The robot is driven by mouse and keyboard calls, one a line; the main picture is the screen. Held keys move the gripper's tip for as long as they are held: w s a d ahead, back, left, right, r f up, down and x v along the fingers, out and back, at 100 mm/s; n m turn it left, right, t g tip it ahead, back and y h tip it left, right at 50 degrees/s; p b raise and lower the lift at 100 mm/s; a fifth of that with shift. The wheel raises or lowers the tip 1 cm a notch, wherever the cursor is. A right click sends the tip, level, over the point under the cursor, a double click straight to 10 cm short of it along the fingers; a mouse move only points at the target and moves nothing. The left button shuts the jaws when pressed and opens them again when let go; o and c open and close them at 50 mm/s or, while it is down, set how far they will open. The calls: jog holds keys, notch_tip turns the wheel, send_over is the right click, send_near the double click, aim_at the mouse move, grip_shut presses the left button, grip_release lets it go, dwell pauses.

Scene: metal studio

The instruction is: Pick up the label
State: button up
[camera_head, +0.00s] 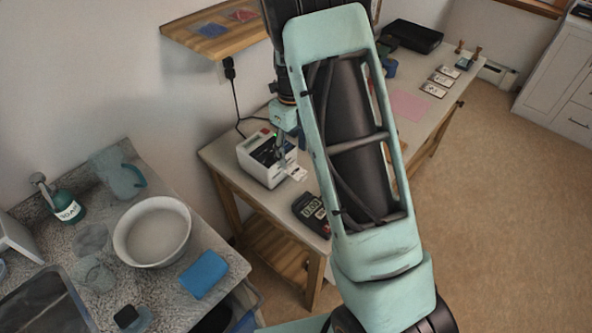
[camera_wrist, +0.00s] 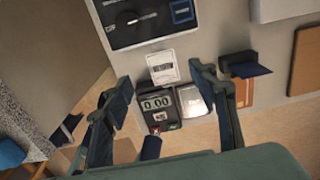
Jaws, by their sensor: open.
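The label (camera_wrist: 163,66) is a small white slip with a dark printed block. It sticks out of the front of the white label printer (camera_wrist: 148,25), which has a dark top. In the head view the label (camera_head: 298,174) shows at the right side of the printer (camera_head: 255,172). My gripper (camera_wrist: 161,77) is open and empty, with one finger on each side of the label in the wrist view. I cannot tell its height above the label. In the head view my gripper (camera_head: 281,160) is over the printer's label side, partly hidden by my arm.
A dark scale (camera_wrist: 160,105) reading 0.00 sits just past the label; it also shows in the head view (camera_head: 311,212). A pink sheet (camera_head: 409,105) and several small cards lie farther along the table. A counter with a white bowl (camera_head: 152,231) and blue sponge (camera_head: 204,274) stands left.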

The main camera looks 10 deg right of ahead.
aim_at(294, 170)
jog(key=f, duration=0.2)
jog(key=f+p, duration=0.1)
jog(key=f, duration=0.1)
jog(key=shift+s+d+f, duration=0.1)
jog(key=shift+s+d, duration=0.1)
jog(key=shift+d, duration=0.1)
jog(key=shift+f, duration=0.55)
jog(key=shift+f, duration=0.25)
jog(key=shift+c, duration=0.6)
jog(key=c, duration=0.7)
